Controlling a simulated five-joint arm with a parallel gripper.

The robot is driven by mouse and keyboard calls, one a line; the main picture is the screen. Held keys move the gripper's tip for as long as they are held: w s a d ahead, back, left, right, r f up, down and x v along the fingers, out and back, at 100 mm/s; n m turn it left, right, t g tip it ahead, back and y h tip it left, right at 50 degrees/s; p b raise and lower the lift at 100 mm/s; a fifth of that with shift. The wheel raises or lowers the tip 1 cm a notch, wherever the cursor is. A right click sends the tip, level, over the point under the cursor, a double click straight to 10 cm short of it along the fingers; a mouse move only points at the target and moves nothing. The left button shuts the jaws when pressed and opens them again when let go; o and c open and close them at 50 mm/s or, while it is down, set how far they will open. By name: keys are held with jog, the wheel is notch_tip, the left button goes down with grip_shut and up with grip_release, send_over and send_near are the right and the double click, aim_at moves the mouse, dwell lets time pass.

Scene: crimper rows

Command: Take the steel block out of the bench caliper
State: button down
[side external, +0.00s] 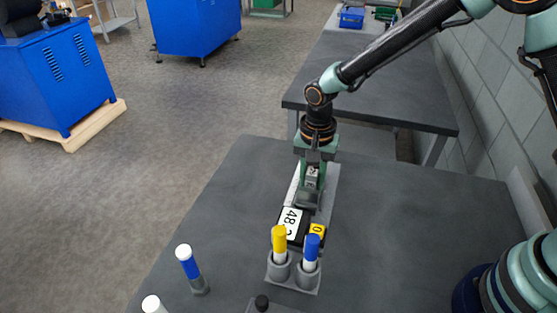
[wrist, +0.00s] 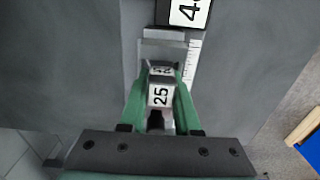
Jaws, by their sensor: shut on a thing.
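The steel block (wrist: 160,95) is a small pale block marked 25, seen between my fingers in the wrist view. In the side view the block (side external: 312,178) is partly covered by my gripper (side external: 312,172). My gripper is shut on it, over the bench caliper (side external: 330,190), which has a pale bar and a dark jaw. In the wrist view the caliper (wrist: 193,62) shows a ruled scale and a grey jaw just ahead of the block. I cannot tell whether block and jaw touch. The caliper's display reads 48.
In front of the caliper stand a yellow-capped marker (side external: 279,240) and a blue-capped marker (side external: 311,250) in a grey holder (side external: 294,283). A blue marker with a white cap (side external: 187,262) stands to the left. The dark table (side external: 430,230) is clear to the right.

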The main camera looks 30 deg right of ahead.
aim_at(312, 169)
jog(key=shift+r, duration=3.35)
jog(key=shift+w+a, duration=0.1)
